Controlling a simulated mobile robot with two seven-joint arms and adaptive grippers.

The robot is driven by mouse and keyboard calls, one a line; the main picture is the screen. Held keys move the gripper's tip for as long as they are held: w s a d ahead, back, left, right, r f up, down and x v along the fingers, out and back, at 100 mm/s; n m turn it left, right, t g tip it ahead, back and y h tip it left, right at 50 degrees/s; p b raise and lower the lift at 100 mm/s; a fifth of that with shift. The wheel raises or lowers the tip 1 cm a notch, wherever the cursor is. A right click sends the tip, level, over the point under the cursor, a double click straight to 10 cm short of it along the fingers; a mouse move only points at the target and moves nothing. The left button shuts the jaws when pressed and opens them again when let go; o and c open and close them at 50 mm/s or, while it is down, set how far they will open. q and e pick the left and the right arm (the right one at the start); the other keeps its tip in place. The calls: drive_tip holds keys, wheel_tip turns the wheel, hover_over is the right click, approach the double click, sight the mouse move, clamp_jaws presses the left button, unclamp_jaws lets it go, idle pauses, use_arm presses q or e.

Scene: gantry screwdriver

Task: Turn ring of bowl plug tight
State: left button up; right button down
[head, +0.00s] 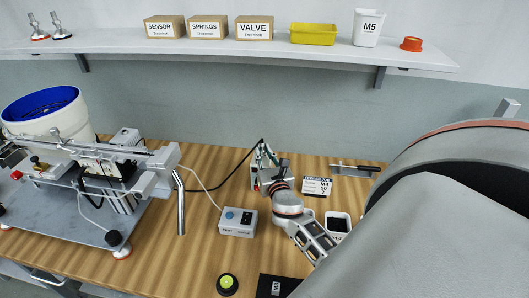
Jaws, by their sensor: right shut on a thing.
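My right gripper (264,157) reaches in from the right over the middle of the bench. Its fingers are shut at the end of a black cable (229,177), against a small grey box (256,182) with a red button. The bowl plug and its ring are mostly hidden by the fingers and too small to make out; the turn of the ring cannot be read. The black cable runs left toward the bowl feeder (42,112), a white bowl with a blue inside. My left gripper is out of view.
A white control box (238,222) with a pale cable stands left of my right wrist. A label card (316,187), a screwdriver (354,167) and a white tray (338,224) lie to the right. A green-topped button (227,284) is in front. A shelf (280,49) runs along the back.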

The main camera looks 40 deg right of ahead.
drive_tip(key=m+h, duration=0.1)
drive_tip(key=m+g+h+b, duration=0.1)
drive_tip(key=g+h, duration=0.1)
drive_tip(key=shift+w+a+f+m, duration=0.15)
drive_tip(key=shift+a+m, duration=0.1)
drive_tip(key=shift+m, duration=0.15)
drive_tip(key=shift+w+m+g+h+b, duration=0.1)
drive_tip(key=shift+m+g+h+b, duration=1.15)
drive_tip(key=shift+g+h, duration=0.35)
drive_tip(key=c, duration=1.9)
unclamp_jaws()
